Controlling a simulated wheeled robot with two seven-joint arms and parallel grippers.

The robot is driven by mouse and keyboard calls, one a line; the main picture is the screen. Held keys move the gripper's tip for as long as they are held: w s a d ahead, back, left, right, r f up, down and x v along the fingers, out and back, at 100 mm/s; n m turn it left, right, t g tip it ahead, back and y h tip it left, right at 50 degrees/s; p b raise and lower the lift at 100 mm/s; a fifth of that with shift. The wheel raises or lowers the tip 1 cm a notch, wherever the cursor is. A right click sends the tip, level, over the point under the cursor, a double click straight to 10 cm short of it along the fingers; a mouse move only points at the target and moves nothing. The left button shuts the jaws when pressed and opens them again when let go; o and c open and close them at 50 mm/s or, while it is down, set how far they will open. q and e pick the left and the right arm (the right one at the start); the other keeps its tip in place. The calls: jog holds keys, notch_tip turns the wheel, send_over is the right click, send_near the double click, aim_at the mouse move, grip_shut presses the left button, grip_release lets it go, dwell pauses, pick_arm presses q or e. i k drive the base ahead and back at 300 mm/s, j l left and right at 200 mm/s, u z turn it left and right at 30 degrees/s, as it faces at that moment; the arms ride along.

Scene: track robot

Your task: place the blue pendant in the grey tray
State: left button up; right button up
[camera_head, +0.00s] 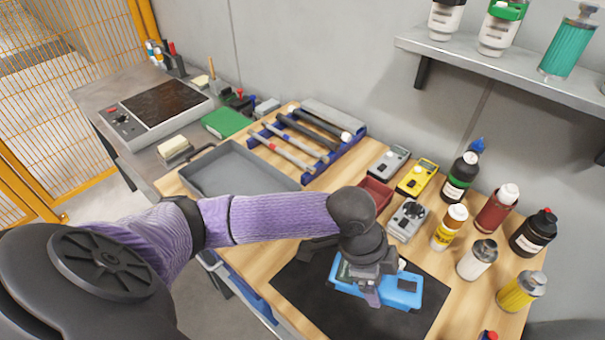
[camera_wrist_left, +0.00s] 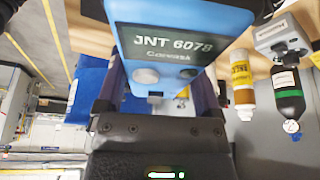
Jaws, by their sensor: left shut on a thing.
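The blue pendant (camera_head: 405,293) is over the black mat (camera_head: 305,290) at the front of the wooden bench. My left gripper (camera_head: 371,293) is shut on it from above and hides part of it. In the left wrist view the pendant (camera_wrist_left: 160,45) sits between the two fingers, with the label "JNT 6078" and round knobs on its face. I cannot tell whether it touches the mat. The grey tray (camera_head: 235,170) is empty where it shows, farther back and left of the gripper, behind my left forearm. My right gripper is not in view.
A blue rack (camera_head: 322,160) with rods stands right of the tray. A dark red bin (camera_head: 377,192), meters including a yellow one (camera_head: 417,178), and several bottles (camera_head: 478,258) crowd the right side. A wall shelf (camera_head: 500,70) hangs above.

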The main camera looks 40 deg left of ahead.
aim_at(238, 185)
jog(key=j, duration=1.05)
jog(key=i+j, duration=0.1)
jog(key=j, duration=0.9)
